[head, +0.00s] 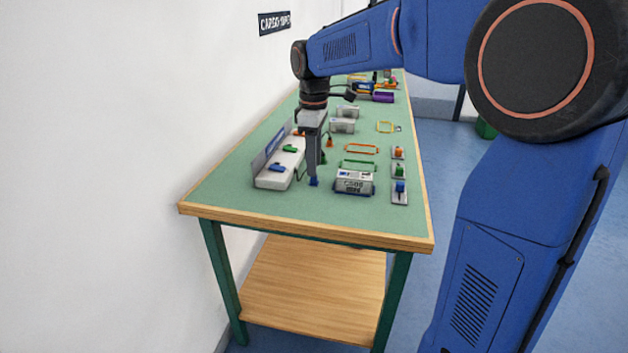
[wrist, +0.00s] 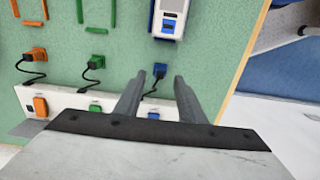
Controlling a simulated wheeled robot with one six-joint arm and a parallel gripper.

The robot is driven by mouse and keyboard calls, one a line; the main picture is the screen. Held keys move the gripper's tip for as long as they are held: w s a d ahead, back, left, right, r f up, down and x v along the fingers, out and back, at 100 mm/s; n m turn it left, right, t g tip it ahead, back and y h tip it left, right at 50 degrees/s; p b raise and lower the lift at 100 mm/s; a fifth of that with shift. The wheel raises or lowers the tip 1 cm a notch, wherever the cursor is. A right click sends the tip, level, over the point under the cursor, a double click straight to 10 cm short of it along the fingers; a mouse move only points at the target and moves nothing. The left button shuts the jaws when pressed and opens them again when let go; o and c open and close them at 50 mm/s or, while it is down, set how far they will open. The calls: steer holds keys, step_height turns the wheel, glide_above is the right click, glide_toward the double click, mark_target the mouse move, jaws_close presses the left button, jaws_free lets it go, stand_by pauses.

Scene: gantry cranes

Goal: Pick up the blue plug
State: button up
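The blue plug (head: 314,182) lies on the green tabletop, mostly hidden behind my gripper in the head view. In the wrist view the blue plug (wrist: 159,69) shows just past the fingertips, roughly midway between them, with a dark cable running back toward the white strip. My gripper (head: 313,175) points down over the plug. In the wrist view my gripper (wrist: 157,80) is open, one finger on each side of the plug's cable. I cannot tell whether a finger touches the plug.
A white strip (head: 267,182) with coloured parts stands to the left. A white box (head: 355,183) stands close on the right. The green plug (wrist: 94,63) and orange plug (wrist: 37,54) lie in line with the blue one. Small coloured blocks (head: 400,187) line the right edge.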

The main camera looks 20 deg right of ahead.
steer(key=shift+f, duration=1.45)
jaws_close()
steer(key=shift+r, duration=0.15)
